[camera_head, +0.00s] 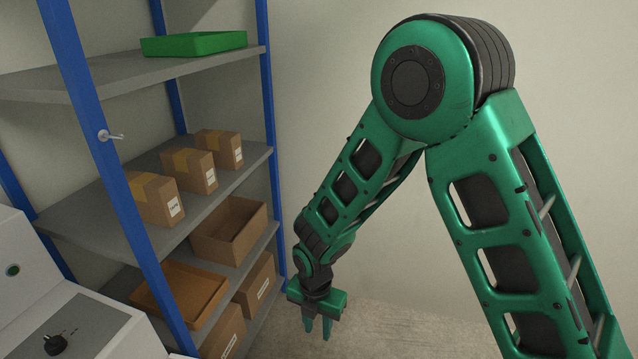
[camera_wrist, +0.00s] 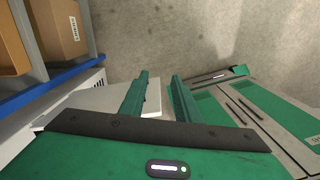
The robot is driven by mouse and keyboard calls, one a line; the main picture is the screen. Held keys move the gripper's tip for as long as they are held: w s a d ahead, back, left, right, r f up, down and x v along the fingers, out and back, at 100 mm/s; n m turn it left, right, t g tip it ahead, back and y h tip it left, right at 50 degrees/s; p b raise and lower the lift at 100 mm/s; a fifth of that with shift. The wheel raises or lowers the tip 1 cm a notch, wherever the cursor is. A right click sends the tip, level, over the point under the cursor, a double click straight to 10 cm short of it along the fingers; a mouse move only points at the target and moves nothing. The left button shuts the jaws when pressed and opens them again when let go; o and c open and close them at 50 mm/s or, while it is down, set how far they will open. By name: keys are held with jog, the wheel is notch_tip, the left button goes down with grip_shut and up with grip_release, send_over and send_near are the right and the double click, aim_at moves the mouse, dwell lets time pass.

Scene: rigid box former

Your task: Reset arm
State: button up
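My green arm is bent, with its elbow high and its forearm sloping down to the left in the head view. My gripper (camera_head: 318,330) hangs near the foot of the shelf rack, pointing down over the floor. In the wrist view my gripper (camera_wrist: 160,77) shows two green fingers with a clear gap between them. It is open, and nothing is between the fingers.
The blue-post shelf rack (camera_head: 110,180) stands left of my gripper. It carries a green tray (camera_head: 194,43), several closed cartons (camera_head: 190,168) and open boxes (camera_head: 230,232). A white machine (camera_head: 80,325) stands at lower left. The floor (camera_head: 400,330) below my gripper is clear.

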jog(key=d+r+m, duration=0.9)
jog(key=d, duration=0.5)
jog(key=d+r+m, duration=0.9)
jog(key=d, duration=0.5)
jog(key=s+d+r+m, duration=0.4)
jog(key=s+d+m, duration=0.2)
jog(key=s+m, duration=0.3)
jog(key=s+d+r+m, duration=0.4)
jog(key=s+d+m, duration=0.3)
jog(key=s+m, duration=0.3)
jog(key=shift+s+d+r, duration=0.2)
jog(key=shift+s+d, duration=0.1)
jog(key=shift+s, duration=0.45)
